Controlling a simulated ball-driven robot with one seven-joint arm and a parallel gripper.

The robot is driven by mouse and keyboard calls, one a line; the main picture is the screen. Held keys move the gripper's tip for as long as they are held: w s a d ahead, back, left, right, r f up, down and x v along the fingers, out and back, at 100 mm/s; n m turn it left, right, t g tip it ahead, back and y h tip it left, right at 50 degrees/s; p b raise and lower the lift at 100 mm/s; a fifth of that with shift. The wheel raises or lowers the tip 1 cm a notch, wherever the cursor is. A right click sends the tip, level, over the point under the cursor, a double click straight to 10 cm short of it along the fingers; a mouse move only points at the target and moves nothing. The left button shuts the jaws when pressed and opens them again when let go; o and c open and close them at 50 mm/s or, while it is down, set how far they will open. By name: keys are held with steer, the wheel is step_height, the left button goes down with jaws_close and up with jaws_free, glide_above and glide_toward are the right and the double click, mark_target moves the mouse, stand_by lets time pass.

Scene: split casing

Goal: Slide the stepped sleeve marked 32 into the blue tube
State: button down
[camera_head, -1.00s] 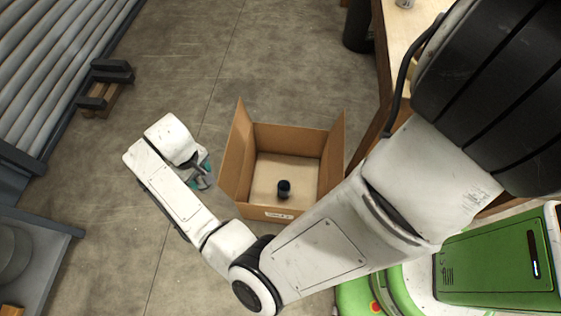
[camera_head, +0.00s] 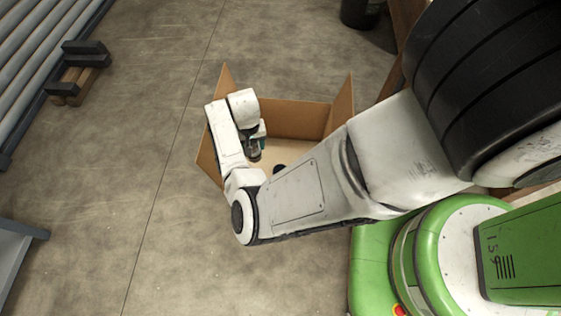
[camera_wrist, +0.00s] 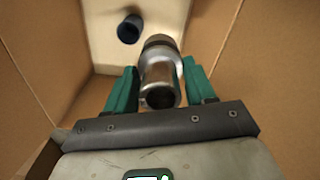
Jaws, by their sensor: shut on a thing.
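My gripper (camera_wrist: 160,90) is shut on a grey metal stepped sleeve (camera_wrist: 160,72), held between its green fingers. No marking can be read on the sleeve. In the wrist view the blue tube (camera_wrist: 130,29) stands on the box floor, dark and open at the top, to the upper left of the sleeve and apart from it. In the head view my gripper (camera_head: 254,144) is over the left part of the cardboard box. The tube (camera_head: 279,169) shows there as a dark shape, mostly hidden behind my arm.
The open cardboard box (camera_head: 343,108) has raised flaps around the tube and my gripper. A wooden block with dark bars (camera_head: 78,72) lies at the upper left, near a roller conveyor (camera_head: 40,50). A dark bin (camera_head: 361,12) stands at the top.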

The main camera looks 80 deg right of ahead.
steer(key=s+d+f+m+b, duration=0.2)
steer(key=s+f+b, duration=0.2)
steer(key=f+b, duration=0.3)
steer(key=s+d+f+m+b, duration=0.2)
steer(key=f+b, duration=0.5)
steer(key=f, duration=0.4)
steer(key=shift+s+d+f+m, duration=0.35)
steer(key=shift+s+d, duration=0.35)
steer(key=shift+s, duration=0.5)
steer(key=shift+p, duration=0.3)
steer(key=shift+f, duration=0.2)
steer(key=shift+a+f, duration=0.1)
steer(key=shift+f, duration=0.1)
steer(key=shift+f+b, duration=0.9)
steer(key=shift+f, duration=0.25)
steer(key=shift+f, duration=0.35)
steer(key=shift+f+b, duration=0.9)
